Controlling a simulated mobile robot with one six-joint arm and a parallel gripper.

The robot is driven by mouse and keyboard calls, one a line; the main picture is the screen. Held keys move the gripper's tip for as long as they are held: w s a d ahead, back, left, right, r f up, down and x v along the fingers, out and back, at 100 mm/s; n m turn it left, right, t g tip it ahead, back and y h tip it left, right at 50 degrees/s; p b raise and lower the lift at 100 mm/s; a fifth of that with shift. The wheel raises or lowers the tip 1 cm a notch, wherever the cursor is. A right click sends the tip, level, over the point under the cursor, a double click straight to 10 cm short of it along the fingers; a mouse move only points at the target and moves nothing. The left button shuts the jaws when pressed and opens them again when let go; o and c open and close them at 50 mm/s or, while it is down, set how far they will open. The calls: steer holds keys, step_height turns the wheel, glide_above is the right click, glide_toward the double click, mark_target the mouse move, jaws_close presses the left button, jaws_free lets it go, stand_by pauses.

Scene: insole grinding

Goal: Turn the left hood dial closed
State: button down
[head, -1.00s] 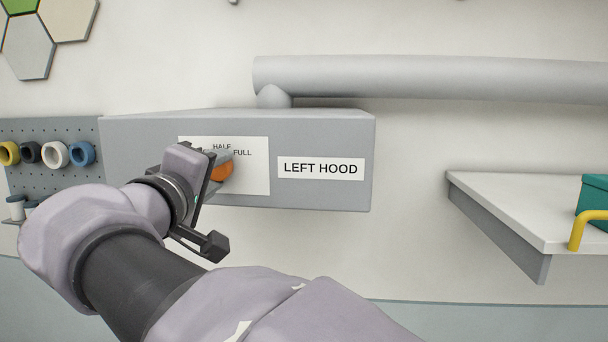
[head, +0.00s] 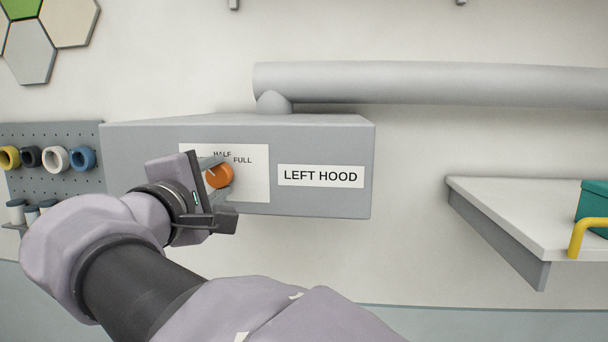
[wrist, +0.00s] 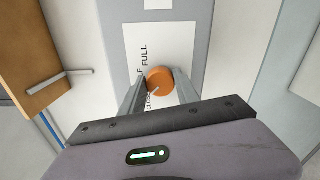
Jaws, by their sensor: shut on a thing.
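The left hood dial (head: 219,175) is a round orange knob on a white label plate of the grey hood box. It also shows in the wrist view (wrist: 161,79). My gripper (head: 216,177) is shut on it, with one finger on either side. In the wrist view, the gripper (wrist: 159,90) straddles the knob. The dial's pale mark points to the upper left in the head view, and to the lower left in the wrist view, toward the CLOSED lettering. HALF and FULL are readable; CLOSED is hidden in the head view.
The grey hood box (head: 325,204) carries a LEFT HOOD sign (head: 321,176). A thick pipe (head: 430,82) runs above it. A pegboard (head: 60,178) with coloured rings is at left. A white shelf (head: 510,205) with a teal box (head: 592,203) is at right.

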stand_by(0.4)
steer(key=c, duration=0.9)
jaws_free()
steer(key=s+a+b, duration=0.1)
steer(key=s, duration=1.6)
steer(key=shift+s+a+b, duration=0.15)
steer(key=shift+s+b, duration=0.05)
steer(key=shift+b, duration=0.15)
